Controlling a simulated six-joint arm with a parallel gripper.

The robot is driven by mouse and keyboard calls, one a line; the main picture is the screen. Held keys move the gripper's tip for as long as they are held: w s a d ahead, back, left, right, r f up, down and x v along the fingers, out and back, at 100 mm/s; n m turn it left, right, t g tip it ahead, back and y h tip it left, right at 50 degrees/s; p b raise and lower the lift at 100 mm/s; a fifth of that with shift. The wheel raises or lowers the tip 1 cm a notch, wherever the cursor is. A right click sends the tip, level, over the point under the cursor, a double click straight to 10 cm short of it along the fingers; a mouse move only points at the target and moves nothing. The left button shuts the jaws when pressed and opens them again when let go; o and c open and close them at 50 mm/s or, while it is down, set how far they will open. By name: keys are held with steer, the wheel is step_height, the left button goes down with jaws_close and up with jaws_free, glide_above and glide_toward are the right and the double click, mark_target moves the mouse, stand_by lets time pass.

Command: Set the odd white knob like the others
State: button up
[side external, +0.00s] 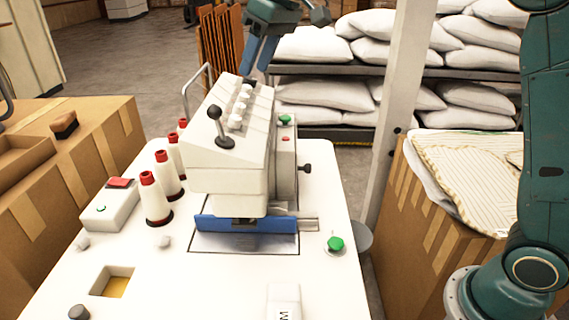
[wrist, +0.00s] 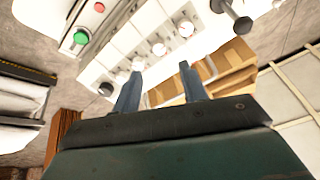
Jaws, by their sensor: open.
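A row of white knobs (side external: 240,107) runs up the sloped top panel of the white machine (side external: 208,145). The row also shows in the wrist view (wrist: 159,49), running diagonally with the knobs spaced apart. The knobs are too small for me to tell surely which one is turned differently. My gripper (side external: 257,68) hangs over the far upper end of the panel, pointing down. In the wrist view its two blue fingers (wrist: 160,88) stand apart with nothing held between them. The fingertips lie near the row's far end; whether they touch a knob I cannot tell.
A black-knobbed lever (side external: 225,142) stands at the panel's near end. A green button (side external: 285,119) sits on the machine's right side. Red-topped thread cones (side external: 155,198) stand to the left. Shelves of white pillows (side external: 310,92) are behind.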

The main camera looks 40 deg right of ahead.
mark_target(240, 105)
steer(key=shift+x, duration=4.3)
jaws_close()
